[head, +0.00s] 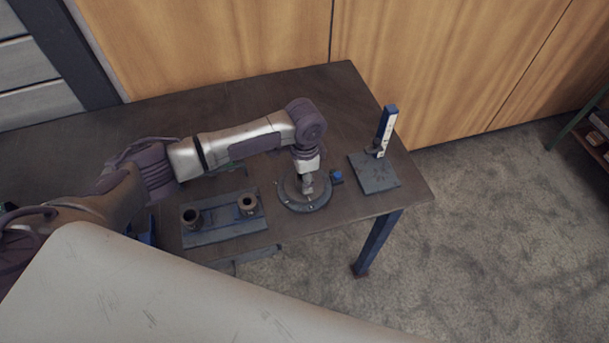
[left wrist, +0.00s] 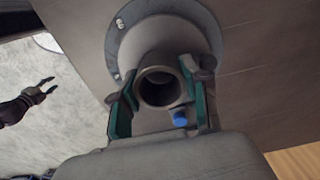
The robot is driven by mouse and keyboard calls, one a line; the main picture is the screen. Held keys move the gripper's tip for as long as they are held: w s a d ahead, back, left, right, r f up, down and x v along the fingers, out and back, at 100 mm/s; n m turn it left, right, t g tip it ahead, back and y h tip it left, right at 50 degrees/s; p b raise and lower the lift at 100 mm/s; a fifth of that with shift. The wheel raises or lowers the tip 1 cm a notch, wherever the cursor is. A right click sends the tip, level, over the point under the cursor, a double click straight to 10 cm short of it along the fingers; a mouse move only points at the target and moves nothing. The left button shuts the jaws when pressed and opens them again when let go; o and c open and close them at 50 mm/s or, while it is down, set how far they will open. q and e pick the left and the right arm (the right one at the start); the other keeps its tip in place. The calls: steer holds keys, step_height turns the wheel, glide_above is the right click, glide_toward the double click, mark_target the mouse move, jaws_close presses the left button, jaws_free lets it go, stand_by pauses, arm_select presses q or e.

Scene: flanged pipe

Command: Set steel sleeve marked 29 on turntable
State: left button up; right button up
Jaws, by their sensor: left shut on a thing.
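My left gripper (head: 308,188) is over the round grey turntable (head: 290,203) on the table. In the left wrist view its green-padded fingers (left wrist: 160,100) are shut on a hollow grey steel sleeve (left wrist: 160,70), with the open end facing the camera. The turntable (left wrist: 205,28) is behind the sleeve. I cannot tell whether the sleeve touches it. No 29 marking is readable, and the gripper mostly hides the sleeve in the head view. My right gripper (left wrist: 48,86) shows small at the left of the left wrist view, fingers apart and empty, over the carpet.
A plate (head: 222,226) left of the turntable carries two dark sleeves (head: 190,217) (head: 248,204). A blue knob (head: 337,176) is close beside the turntable's right. A flat dark base (head: 376,177) with a blue-and-white upright (head: 386,130) stands near the table's right edge. The back of the table is clear.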

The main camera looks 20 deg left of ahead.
stand_by(0.3)
arm_select(q)
steer(key=o, duration=1.4)
steer(key=o, duration=0.4)
step_height(320, 180, up, 7)
steer(key=p, duration=0.8)
